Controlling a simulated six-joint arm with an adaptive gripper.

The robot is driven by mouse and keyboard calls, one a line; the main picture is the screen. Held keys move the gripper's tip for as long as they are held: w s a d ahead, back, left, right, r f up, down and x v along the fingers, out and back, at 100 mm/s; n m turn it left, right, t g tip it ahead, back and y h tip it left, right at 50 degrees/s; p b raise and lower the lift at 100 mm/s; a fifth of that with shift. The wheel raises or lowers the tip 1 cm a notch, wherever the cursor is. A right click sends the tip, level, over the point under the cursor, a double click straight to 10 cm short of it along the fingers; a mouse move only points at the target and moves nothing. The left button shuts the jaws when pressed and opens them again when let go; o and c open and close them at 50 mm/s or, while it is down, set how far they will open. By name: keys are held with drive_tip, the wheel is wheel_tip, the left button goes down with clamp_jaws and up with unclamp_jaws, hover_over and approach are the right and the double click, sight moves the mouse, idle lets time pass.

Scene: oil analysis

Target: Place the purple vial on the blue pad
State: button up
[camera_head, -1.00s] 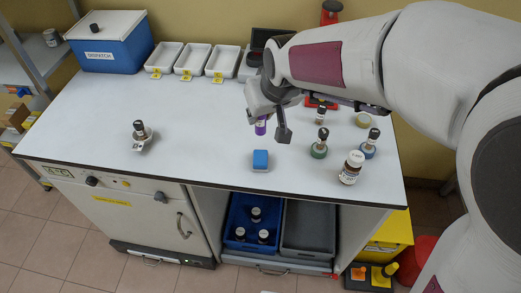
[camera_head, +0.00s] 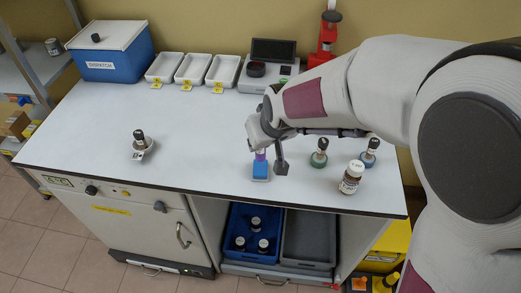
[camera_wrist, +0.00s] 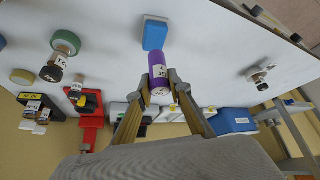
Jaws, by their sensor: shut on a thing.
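The purple vial (camera_head: 260,155) with a white label is between the fingers of my gripper (camera_head: 269,161). In the wrist view my gripper (camera_wrist: 161,84) is shut on the vial (camera_wrist: 160,60), gripping it by its sides. The blue pad (camera_head: 260,172) is a small block near the front edge of the white bench; it also shows in the wrist view (camera_wrist: 154,36), just beyond the vial's far end. The vial stands roughly upright over the pad in the head view. I cannot tell whether they touch.
A brown bottle (camera_head: 350,178) and two dark-topped items on round bases, one green (camera_head: 319,160) and one blue (camera_head: 368,160), stand right of the pad. White trays (camera_head: 194,70) line the back.

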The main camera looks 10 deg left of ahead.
sight(260, 151)
drive_tip(key=shift+f, duration=1.7)
drive_tip(key=shift+f, duration=0.15)
drive_tip(key=o, duration=0.9)
drive_tip(key=shift+r, duration=0.2)
drive_tip(key=shift+s+d+r, duration=0.2)
drive_tip(key=shift+s+r, duration=0.05)
drive_tip(key=shift+r, duration=0.4)
drive_tip(key=shift+v, duration=5.3)
drive_tip(key=shift+d, duration=0.1)
